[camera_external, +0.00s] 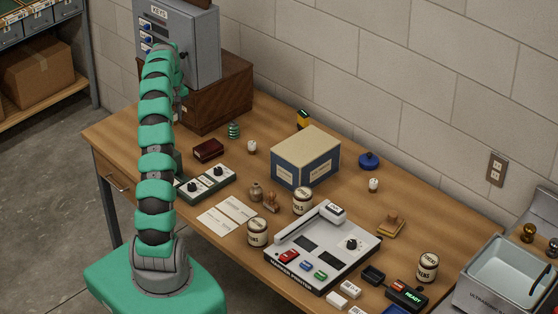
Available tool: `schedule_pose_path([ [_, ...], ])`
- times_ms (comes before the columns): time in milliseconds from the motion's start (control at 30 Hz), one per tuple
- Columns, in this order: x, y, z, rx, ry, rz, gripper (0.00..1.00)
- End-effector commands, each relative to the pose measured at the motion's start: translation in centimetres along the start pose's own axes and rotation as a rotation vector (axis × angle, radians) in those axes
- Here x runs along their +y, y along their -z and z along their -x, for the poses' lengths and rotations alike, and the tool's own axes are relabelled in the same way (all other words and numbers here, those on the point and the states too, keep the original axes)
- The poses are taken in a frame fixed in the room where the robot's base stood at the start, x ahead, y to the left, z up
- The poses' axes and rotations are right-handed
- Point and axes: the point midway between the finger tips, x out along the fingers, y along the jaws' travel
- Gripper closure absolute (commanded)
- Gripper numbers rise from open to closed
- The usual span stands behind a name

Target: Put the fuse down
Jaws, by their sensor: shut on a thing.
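My arm rises along the left of the picture and bends over at the grey key cabinet (200,45). My gripper (181,90) is at the cabinet's lower front, above the table, and is largely hidden behind my own arm links. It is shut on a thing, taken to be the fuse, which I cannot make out. The wooden table (225,165) lies below and to the right of my gripper.
A brown wooden box (222,95) stands under the cabinet. A control box with knobs (207,183), paper cards (228,214), a blue-and-cream box (306,160), a label printer (325,250) and jars (257,232) crowd the table. A metal basin (510,275) is at right.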

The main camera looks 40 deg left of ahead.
Motion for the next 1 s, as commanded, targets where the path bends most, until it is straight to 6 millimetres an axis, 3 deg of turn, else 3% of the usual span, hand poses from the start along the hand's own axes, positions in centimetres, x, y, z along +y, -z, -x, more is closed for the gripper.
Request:
schedule_pose_path([
  [33, 3.0, -3.0, 1.0, 0.000, -0.004, -0.072, 0.96],
  [300, 7.4, -9.7, 1.1, 0.008, 0.005, -0.138, 0.96],
  [467, 8.3, -14.5, 2.3, 0.007, -0.011, -0.247, 0.96],
  [733, 12.8, -25.7, 3.1, 0.004, -0.007, -0.499, 0.96],
  [900, 13.6, -32.6, 3.8, 0.006, -0.007, -0.650, 0.96],
  [1000, 14.0, -35.6, 3.9, 0.005, -0.004, -0.718, 0.96],
])
